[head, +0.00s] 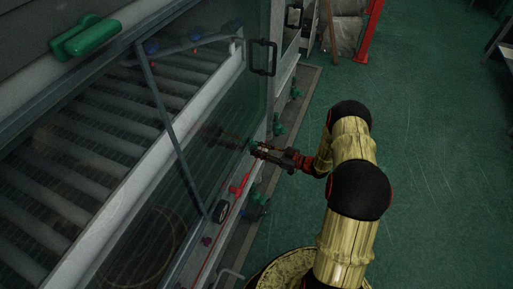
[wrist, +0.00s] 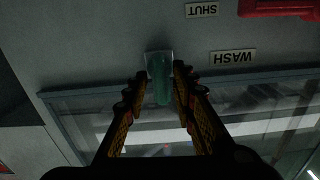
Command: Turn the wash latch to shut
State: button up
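The wash latch is a green handle (wrist: 161,88) on a pale square plate in the wrist view. It points down the picture, toward my palm. White labels reading WASH (wrist: 233,57) and SHUT (wrist: 202,9) appear upside down beside and above it. My gripper (wrist: 160,75) is open, with one finger on each side of the handle and a narrow gap to each. In the head view my gripper (head: 256,149) reaches left to the machine's front, by the glass door; the latch there is mostly hidden and too small to read.
A framed glass door (head: 183,150) covers rollers on the left. A red handle (head: 239,186) sits below my gripper on the front; part of a red piece (wrist: 278,7) shows in the wrist view. A larger green handle (head: 87,35) is at top left. The green floor at right is clear.

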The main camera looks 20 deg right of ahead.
jog(key=shift+o, duration=0.2)
jog(key=v, duration=0.7)
dwell(0.4)
jog(key=shift+r, duration=0.1)
dwell(0.4)
